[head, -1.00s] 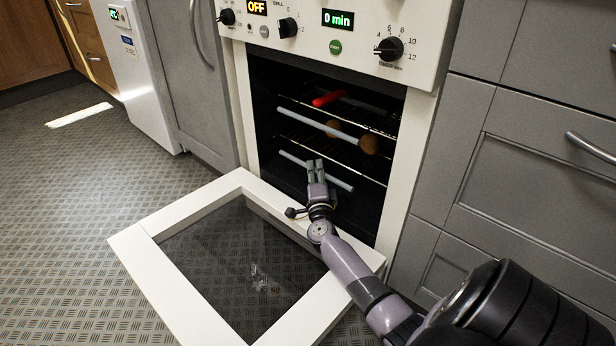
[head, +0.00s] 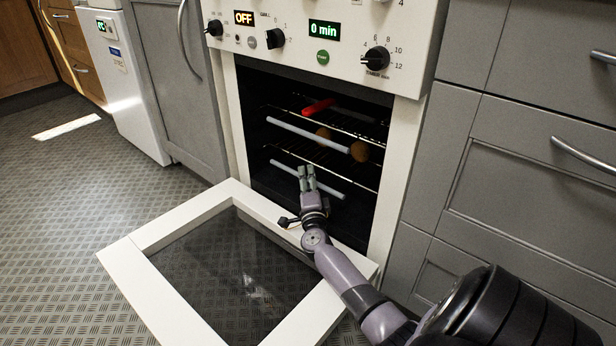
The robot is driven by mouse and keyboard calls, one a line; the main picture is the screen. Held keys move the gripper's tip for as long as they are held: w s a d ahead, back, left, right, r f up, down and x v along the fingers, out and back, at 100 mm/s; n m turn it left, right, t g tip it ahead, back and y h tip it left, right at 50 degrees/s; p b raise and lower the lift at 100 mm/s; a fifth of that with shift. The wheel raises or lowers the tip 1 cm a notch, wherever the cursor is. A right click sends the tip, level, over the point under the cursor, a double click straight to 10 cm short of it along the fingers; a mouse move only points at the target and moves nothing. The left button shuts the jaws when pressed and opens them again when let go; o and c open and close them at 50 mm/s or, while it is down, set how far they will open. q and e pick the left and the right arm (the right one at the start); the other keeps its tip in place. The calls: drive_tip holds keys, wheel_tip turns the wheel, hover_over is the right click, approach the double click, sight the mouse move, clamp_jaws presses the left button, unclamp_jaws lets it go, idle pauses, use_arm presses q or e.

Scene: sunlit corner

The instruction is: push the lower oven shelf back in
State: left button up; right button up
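The oven is open, its white-framed glass door (head: 140,240) folded down in front. The lower shelf shows as a pale front bar (head: 333,187) low in the dark cavity; its rack behind is hard to make out. My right gripper (head: 307,172) is at the oven mouth, above the inner edge of the door, its fingers pointing into the oven. Its two fingers show a narrow gap and hold nothing visible. The fingertips overlap the middle of the lower bar in the picture; whether they touch it I cannot tell. My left gripper is not in view.
Above, another shelf has a pale bar (head: 290,128), with round brown items (head: 359,151) and a red item (head: 318,106) near it. Grey drawers (head: 545,185) stand close on the right, a grey cupboard (head: 180,90) on the left. The floor (head: 60,220) at left is clear.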

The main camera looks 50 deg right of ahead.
drive_tip(key=v, duration=1.1)
drive_tip(key=shift+s+a, duration=0.15)
drive_tip(key=shift+s, duration=0.2)
